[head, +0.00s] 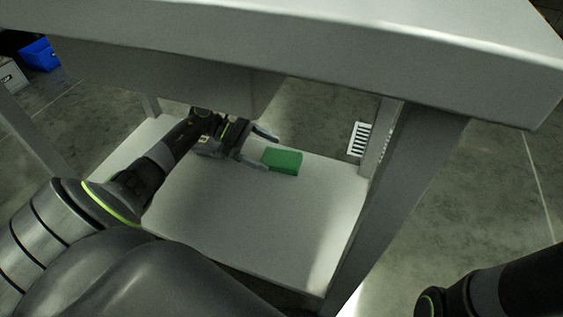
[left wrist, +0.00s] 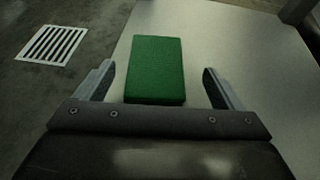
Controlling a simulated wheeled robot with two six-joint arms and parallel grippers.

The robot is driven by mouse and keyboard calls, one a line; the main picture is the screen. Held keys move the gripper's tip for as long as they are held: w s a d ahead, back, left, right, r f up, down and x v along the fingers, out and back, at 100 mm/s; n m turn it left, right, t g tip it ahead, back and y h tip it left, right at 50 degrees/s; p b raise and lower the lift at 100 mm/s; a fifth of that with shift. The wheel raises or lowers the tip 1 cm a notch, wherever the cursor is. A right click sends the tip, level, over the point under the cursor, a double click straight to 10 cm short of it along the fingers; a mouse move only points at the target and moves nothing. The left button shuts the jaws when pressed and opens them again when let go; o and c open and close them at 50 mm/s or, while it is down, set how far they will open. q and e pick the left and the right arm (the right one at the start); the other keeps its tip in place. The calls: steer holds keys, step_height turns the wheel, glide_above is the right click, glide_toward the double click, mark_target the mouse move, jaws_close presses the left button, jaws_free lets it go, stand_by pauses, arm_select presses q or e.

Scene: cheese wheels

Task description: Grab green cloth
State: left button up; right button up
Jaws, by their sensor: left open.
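The green cloth (head: 283,160) is a folded rectangular block lying on the white lower shelf (head: 250,220) of a table, near its far edge. In the left wrist view the green cloth (left wrist: 156,68) lies ahead of and between the two fingers, with a gap on both sides. My left gripper (head: 272,151) is open and empty, just left of the cloth in the head view; its spread fingers also show in the left wrist view (left wrist: 158,88). My right arm (head: 490,295) shows at the bottom right, with its gripper out of view.
The grey tabletop (head: 300,50) hangs above the shelf, and a table leg (head: 400,200) stands to the right. A floor grate (head: 360,138) lies beyond the shelf. A blue bin (head: 40,54) stands at the far left. The near part of the shelf is bare.

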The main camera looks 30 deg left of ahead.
mark_target(281, 158)
arm_select(q)
steer(key=b+x, duration=0.1)
steer(key=x, duration=0.1)
steer(key=b+x, duration=0.1)
steer(key=x, duration=0.2)
steer(key=shift+w+a+f+b, duration=0.15)
steer(key=shift+f+b, duration=0.1)
steer(key=shift+b, duration=0.15)
steer(key=shift+w+d, duration=0.1)
steer(key=shift+d, duration=0.1)
steer(key=c, duration=1.1)
steer(key=shift+o, duration=0.2)
steer(key=shift+r, duration=0.1)
